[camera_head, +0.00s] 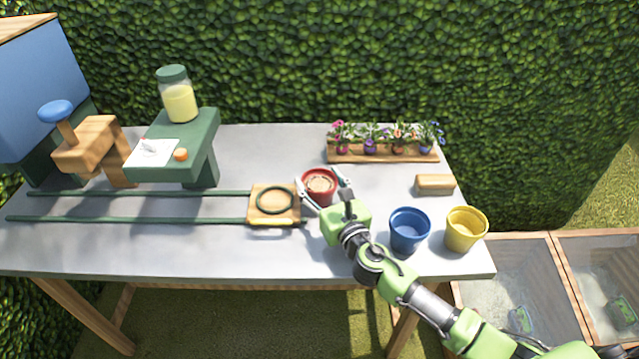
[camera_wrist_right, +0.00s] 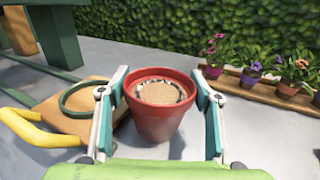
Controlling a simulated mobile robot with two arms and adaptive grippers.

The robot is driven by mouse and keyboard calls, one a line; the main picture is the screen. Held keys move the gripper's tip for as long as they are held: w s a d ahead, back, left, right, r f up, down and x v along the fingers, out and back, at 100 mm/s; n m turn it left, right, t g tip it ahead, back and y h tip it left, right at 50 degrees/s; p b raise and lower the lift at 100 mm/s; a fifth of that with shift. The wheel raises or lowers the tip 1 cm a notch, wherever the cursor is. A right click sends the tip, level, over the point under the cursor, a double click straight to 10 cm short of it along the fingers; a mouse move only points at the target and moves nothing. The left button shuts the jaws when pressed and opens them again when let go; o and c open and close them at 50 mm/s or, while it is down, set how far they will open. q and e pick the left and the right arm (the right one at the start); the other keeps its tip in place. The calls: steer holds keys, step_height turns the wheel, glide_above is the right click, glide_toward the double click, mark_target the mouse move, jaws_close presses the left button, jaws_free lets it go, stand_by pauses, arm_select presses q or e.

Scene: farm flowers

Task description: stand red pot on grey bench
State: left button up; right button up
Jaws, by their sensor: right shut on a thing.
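The red pot (camera_head: 320,183) is upright at the middle of the grey bench (camera_head: 345,255), with pale brown fill inside its rim. My right gripper (camera_head: 325,188) is shut around it, one finger on each side. In the right wrist view the red pot (camera_wrist_right: 158,110) sits between the two fingers of the right gripper (camera_wrist_right: 160,108). Its base looks close to the bench top; I cannot tell whether it touches. My left gripper is not in view.
Left of the pot is a wooden sled (camera_head: 262,218) with a green ring, on green rails. A blue pot (camera_head: 408,230) and a yellow pot (camera_head: 465,229) stand at the right. A flower tray (camera_head: 380,153) and wooden block (camera_head: 435,184) lie behind. Bench front is clear.

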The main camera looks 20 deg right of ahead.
steer(key=o, duration=1.3)
steer(key=shift+f, duration=0.1)
steer(key=shift+s, duration=0.25)
steer(key=s, duration=0.4)
steer(key=s+d, duration=0.1)
steer(key=s, duration=0.2)
steer(key=s+b, duration=0.1)
steer(key=s, duration=0.3)
steer(key=shift+s+d, duration=0.2)
steer(key=shift+s, duration=0.1)
steer(key=shift+r, duration=0.2)
